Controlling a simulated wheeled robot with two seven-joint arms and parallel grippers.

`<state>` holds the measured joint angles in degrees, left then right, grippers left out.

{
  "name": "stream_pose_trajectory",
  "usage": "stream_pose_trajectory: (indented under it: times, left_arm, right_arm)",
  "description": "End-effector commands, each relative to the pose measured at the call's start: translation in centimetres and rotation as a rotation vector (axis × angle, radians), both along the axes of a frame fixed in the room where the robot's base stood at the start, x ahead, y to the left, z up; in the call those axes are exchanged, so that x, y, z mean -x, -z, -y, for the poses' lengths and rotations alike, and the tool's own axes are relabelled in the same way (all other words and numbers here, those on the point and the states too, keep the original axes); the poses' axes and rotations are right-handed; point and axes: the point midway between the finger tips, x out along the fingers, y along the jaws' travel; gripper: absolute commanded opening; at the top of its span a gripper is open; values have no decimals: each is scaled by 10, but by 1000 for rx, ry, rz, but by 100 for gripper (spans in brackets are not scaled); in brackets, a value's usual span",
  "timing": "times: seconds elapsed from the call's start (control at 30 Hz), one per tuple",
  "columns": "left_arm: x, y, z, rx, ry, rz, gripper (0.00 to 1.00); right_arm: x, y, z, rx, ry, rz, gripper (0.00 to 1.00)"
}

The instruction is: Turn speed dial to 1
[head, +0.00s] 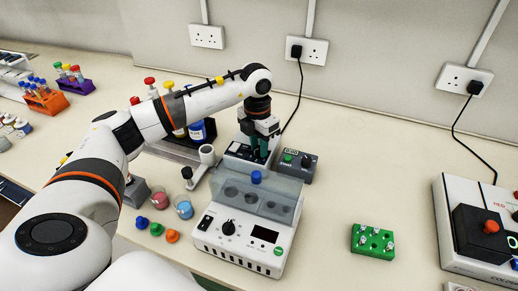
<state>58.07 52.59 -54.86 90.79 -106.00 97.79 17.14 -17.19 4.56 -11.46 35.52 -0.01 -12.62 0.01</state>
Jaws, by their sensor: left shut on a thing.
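My left gripper (261,151) points down at the white unit with a dark panel (240,152) behind the middle of the bench. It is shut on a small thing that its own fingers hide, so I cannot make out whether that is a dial. A black round dial (228,227) sits on the front of the white machine with the grey see-through lid (262,190); no gripper touches it. A grey control box (297,166) with a green button and a dark knob stands just right of the gripper. Dial marks are too small to read. My right gripper is out of view.
A green rack (372,242) stands right of the white machine. A large white unit with a red-topped black block (488,228) is at the far right. Beakers (184,208) and coloured caps (156,229) lie left of the machine. Bench right of the grey box is clear.

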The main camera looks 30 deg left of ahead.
Motion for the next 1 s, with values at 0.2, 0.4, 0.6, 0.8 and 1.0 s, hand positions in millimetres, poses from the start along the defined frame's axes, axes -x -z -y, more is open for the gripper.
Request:
stream_pose_trajectory:
  times: [0.2, 0.4, 0.6, 0.8, 1.0]
  left_arm:
    - [-2, -1, 0, 1, 114, 6, 4]
    - [-2, -2, 0, 1, 172, 7, 4]
    - [-2, -2, 0, 1, 192, 7, 4]
    - [-2, -3, 0, 1, 193, 7, 4]
    - [-2, -2, 0, 1, 192, 7, 39]
  right_arm:
    - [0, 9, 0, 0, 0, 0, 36]
    - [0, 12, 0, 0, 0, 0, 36]
    - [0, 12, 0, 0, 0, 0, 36]
    - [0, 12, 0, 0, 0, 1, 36]
    - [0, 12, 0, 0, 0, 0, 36]
